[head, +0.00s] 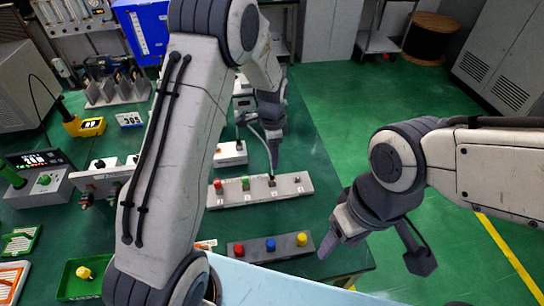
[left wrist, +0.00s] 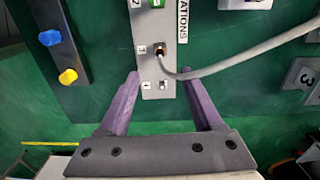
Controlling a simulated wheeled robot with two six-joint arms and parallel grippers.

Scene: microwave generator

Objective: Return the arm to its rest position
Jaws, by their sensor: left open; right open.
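My left gripper (head: 258,143) is open above the white station strip (head: 236,198) on the green table. In the left wrist view its purple fingers (left wrist: 158,80) stand apart on either side of the strip's end (left wrist: 152,98), holding nothing. A grey cable (left wrist: 230,64) runs from the connector at position 3. A small silver connector (left wrist: 163,84) stands at position 4 between the fingers. My right gripper (head: 378,247) is open and empty, off the table's right side above the floor.
A grey block with red, blue and yellow knobs (head: 270,246) lies near the table's front edge. A black display box (head: 40,172), a yellow meter (head: 92,127) and a green tray (head: 72,286) stand at left.

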